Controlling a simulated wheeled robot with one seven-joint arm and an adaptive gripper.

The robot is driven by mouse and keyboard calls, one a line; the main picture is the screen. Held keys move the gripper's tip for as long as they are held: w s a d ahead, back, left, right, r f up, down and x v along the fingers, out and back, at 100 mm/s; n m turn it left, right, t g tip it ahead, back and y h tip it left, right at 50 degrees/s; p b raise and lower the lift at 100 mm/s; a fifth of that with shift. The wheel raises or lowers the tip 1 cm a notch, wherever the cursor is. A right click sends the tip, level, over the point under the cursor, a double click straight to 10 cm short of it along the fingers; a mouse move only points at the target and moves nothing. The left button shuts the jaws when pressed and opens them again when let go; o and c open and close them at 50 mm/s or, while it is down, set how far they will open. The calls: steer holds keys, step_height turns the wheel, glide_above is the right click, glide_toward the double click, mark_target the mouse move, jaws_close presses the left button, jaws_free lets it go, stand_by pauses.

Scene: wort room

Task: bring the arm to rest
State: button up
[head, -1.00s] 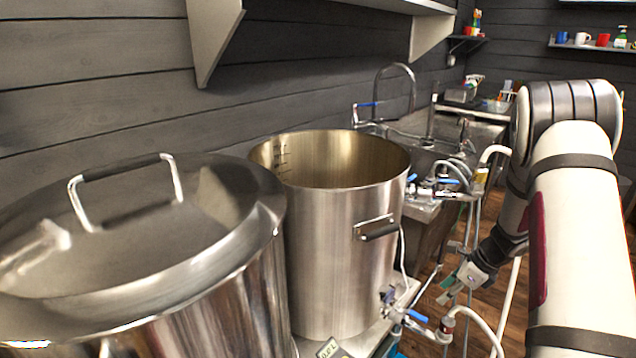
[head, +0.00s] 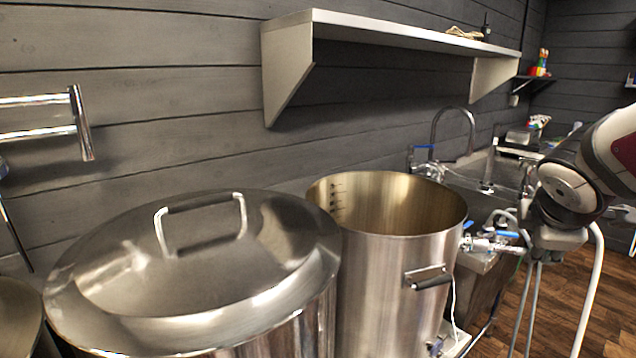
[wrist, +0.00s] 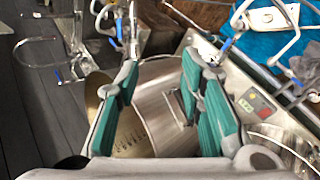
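My arm (head: 585,165) shows at the right edge of the head view, to the right of the open steel kettle (head: 395,250). Its gripper fingers cannot be made out there. In the wrist view my gripper (wrist: 160,72) has its two green-padded fingers spread apart, with nothing held between them. The open kettle shows beyond the gap between the fingers, also in the wrist view (wrist: 155,100); I cannot tell the distance.
A lidded steel kettle (head: 190,260) stands at the front left. A wall shelf (head: 390,32) hangs above. A faucet (head: 455,112) and hoses with blue-handled valves (head: 490,244) are near the arm. Wooden floor (head: 600,310) shows at the lower right.

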steer(key=s+a+m+g+y, duration=0.1)
steer(key=s+a+m+y, duration=0.1)
steer(key=s+a+m, duration=0.4)
steer(key=s+a+f+m+g+y+p, duration=0.1)
steer(key=s+a+m+g+y, duration=0.1)
steer(key=s+a+m, duration=0.5)
steer(key=s+a+y, duration=0.1)
steer(key=s+a, duration=0.3)
steer(key=s, duration=0.5)
steer(key=shift+s+f+p, duration=0.25)
steer(key=shift+s+p, duration=0.05)
steer(key=shift+a, duration=0.15)
